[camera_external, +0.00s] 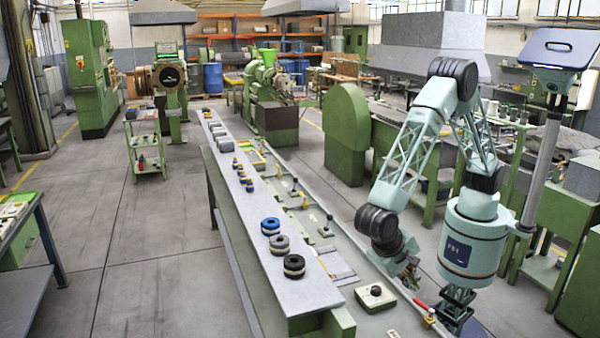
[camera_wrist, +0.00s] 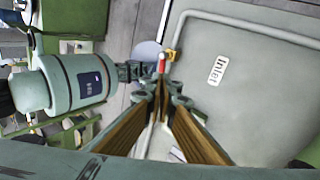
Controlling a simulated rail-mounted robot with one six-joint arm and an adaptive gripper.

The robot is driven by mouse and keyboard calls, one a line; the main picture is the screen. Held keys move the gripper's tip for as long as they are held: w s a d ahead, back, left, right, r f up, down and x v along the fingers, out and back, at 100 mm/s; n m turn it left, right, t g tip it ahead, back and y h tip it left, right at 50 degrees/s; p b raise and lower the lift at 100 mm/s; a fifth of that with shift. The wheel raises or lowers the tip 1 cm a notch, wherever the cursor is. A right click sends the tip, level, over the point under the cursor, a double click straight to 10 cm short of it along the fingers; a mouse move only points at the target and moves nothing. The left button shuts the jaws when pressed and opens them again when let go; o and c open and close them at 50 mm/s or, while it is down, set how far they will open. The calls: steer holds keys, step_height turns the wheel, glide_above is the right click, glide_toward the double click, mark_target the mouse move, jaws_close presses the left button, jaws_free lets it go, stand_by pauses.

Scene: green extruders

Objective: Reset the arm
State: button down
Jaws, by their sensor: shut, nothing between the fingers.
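My gripper (camera_external: 408,277) hangs low at the end of my folded arm in the external view, beside the right side of the long workbench. In the wrist view my gripper (camera_wrist: 163,95) shows two wood-coloured finger pads that come together at the tips, shut with nothing between them. A red-handled valve (camera_wrist: 162,62) with a yellow body appears just past the fingertips in the wrist view. The red handle (camera_external: 421,303) also shows in the external view, a little below and right of my gripper.
A narrow grey bench (camera_external: 305,292) carries blue, grey and black rings at its near end and several small parts farther back. A control box with a black knob (camera_external: 376,293) sits left of my gripper. An "Inlet" label (camera_wrist: 217,70) lies on the pale panel. Grey floor is open at left.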

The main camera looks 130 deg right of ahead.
steer(key=shift+r, duration=0.1)
steer(key=s+d+r+n+t+b, duration=0.25)
steer(key=s+d+r+n, duration=0.2)
steer(key=s+r, duration=0.5)
steer(key=s+d+r+n+t+b, duration=0.25)
steer(key=s+r+n, duration=0.3)
steer(key=r, duration=0.65)
steer(key=s+d+n+t+b, duration=0.1)
steer(key=s+d+n+t, duration=0.1)
steer(key=s, duration=0.9)
steer(key=s+d+r+n+t+h+b, duration=0.1)
steer(key=s+d+n+t+b, duration=0.1)
steer(key=s+n, duration=0.5)
steer(key=shift+s+d+n+t, duration=0.4)
steer(key=shift+s+t, duration=0.5)
steer(key=shift+s, duration=1.85)
steer(key=shift+w+d+r, duration=0.1)
steer(key=shift+r, duration=0.05)
